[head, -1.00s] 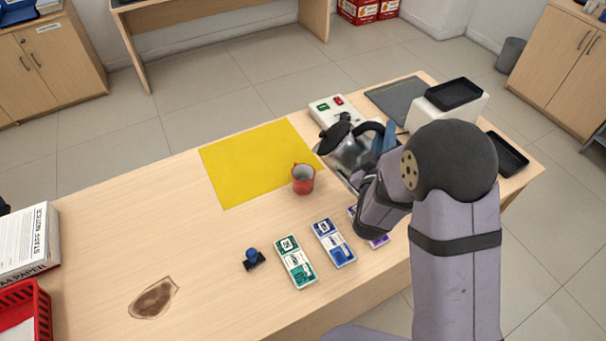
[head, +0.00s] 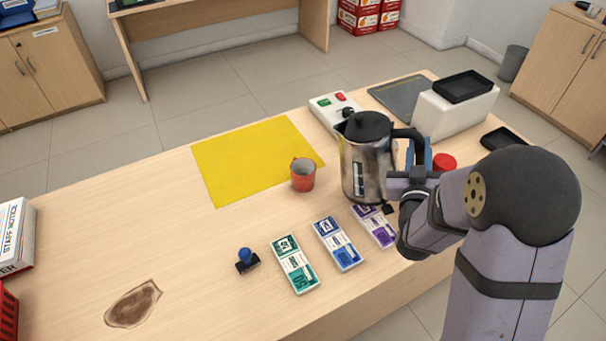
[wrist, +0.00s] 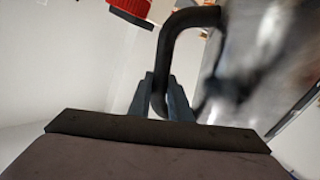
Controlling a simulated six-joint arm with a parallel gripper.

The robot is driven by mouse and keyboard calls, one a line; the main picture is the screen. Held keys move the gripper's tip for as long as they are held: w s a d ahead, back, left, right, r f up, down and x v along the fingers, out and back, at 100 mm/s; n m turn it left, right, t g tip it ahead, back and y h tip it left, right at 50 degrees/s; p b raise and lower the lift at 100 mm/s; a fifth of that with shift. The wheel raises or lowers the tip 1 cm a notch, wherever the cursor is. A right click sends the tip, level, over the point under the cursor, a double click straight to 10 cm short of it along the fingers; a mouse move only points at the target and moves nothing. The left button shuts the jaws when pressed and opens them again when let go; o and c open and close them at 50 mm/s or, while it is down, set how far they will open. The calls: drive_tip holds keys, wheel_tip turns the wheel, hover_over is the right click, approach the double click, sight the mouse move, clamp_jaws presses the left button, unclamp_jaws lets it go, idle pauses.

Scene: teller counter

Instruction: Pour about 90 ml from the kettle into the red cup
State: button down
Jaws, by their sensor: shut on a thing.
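The steel kettle (head: 367,165) with a black lid and black handle stands upright in the head view, just right of the red cup. My gripper (head: 416,160) is shut on the kettle's handle, at the kettle's right side. In the wrist view my gripper (wrist: 163,98) has its fingers either side of the black handle (wrist: 180,35), and the blurred kettle body (wrist: 265,60) is at the right. The red cup (head: 303,179) stands upright at the yellow mat's lower right edge. I cannot see any liquid in it. Whether the kettle's base touches the counter is unclear.
The yellow mat (head: 245,160) lies left of the cup. Banknote bundles, green (head: 295,265), blue (head: 336,243) and purple (head: 377,228), lie in front. A blue-handled stamp (head: 247,260) is further left. A white box with switches (head: 335,108) stands behind the kettle. A red lid-like thing (head: 444,162) shows right.

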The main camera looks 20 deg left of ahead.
sight(423, 163)
drive_tip(key=shift+w+d+f+m+b, duration=0.1)
drive_tip(key=shift+d+f+m+b, duration=0.2)
drive_tip(key=shift+f+b, duration=0.35)
drive_tip(key=shift+d+f+m+b, duration=0.15)
drive_tip(key=shift+f+m+b, duration=0.15)
drive_tip(key=shift+f+b, duration=0.3)
drive_tip(key=shift+d+f+m+b, duration=0.4)
drive_tip(key=shift+f+m+b, duration=0.15)
drive_tip(key=shift+m+b, duration=0.35)
drive_tip(key=shift+r, duration=0.1)
